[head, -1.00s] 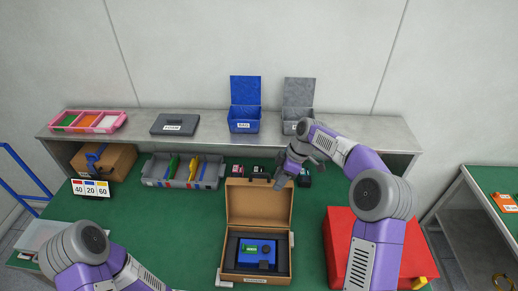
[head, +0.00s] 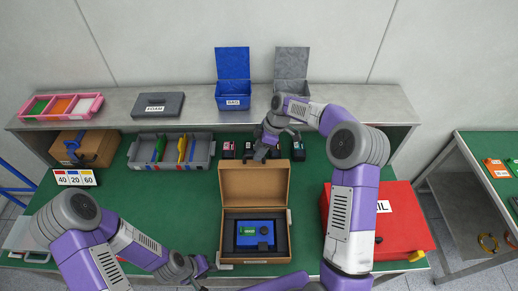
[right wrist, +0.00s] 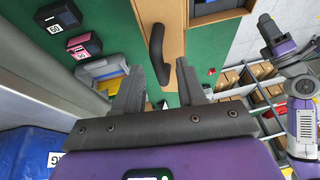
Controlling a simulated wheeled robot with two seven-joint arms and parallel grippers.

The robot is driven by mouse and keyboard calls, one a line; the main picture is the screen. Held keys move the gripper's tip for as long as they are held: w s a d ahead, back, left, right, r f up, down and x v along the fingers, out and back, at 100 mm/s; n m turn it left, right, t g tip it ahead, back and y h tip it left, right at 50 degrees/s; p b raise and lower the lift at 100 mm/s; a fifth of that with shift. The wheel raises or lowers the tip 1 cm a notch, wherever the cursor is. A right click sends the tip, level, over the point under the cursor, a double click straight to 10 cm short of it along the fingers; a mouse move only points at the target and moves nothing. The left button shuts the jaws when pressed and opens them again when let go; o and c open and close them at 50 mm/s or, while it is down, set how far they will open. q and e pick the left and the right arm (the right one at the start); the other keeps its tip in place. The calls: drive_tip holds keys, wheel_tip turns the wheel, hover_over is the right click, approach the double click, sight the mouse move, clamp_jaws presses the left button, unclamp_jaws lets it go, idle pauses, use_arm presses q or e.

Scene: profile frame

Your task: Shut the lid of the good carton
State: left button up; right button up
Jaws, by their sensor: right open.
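The carton (head: 284,240) stands open on the green table with its brown lid (head: 254,194) raised upright at the back. A blue device (head: 255,234) lies inside in dark foam. My right gripper (head: 262,155) is just behind the lid's top edge. In the right wrist view my right gripper (right wrist: 162,90) is open, and a black curved handle (right wrist: 156,52) on the tan lid (right wrist: 165,15) shows just beyond and between its fingers, not gripped. My left gripper (head: 203,268) is low, left of the carton's front; its fingers are too unclear to judge.
A shut brown case (head: 98,148) and a grey divided tray (head: 142,152) stand at the back left. Small dark boxes (head: 228,149) stand behind the lid. A red box (head: 400,240) is on the right. A shelf (head: 190,113) holds blue and grey open bins.

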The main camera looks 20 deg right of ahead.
drive_tip(key=shift+c, duration=0.3)
clamp_jaws()
